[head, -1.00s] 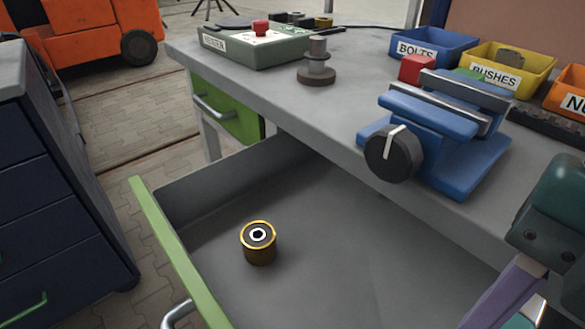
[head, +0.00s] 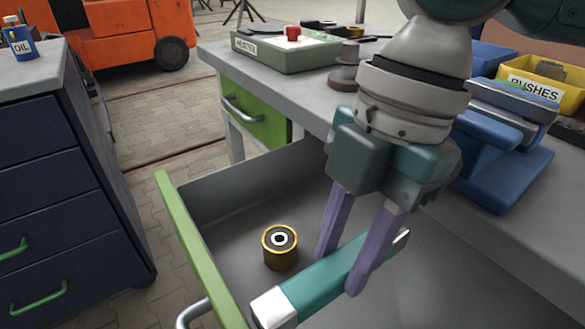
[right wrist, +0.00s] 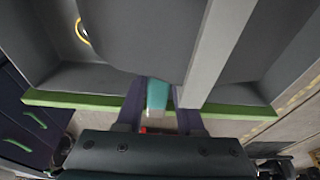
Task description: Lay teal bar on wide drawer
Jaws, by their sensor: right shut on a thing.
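The teal bar (head: 325,277) has pale end pieces and shows in the head view, slanting across the open wide drawer (head: 230,187) with its near end by the green front. My right gripper (head: 336,274) is shut on the bar, with its purple fingers on either side of it. The bar also shows between the fingers in the right wrist view (right wrist: 157,95). I cannot tell whether the bar touches the drawer floor. My left gripper is not in view.
A gold-rimmed black bush (head: 280,247) stands in the drawer, left of the bar. The bench above holds a blue vise (head: 505,165), a yellow bushes bin (head: 540,92) and a green box with a red button (head: 285,52). A dark cabinet (head: 70,190) stands at left.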

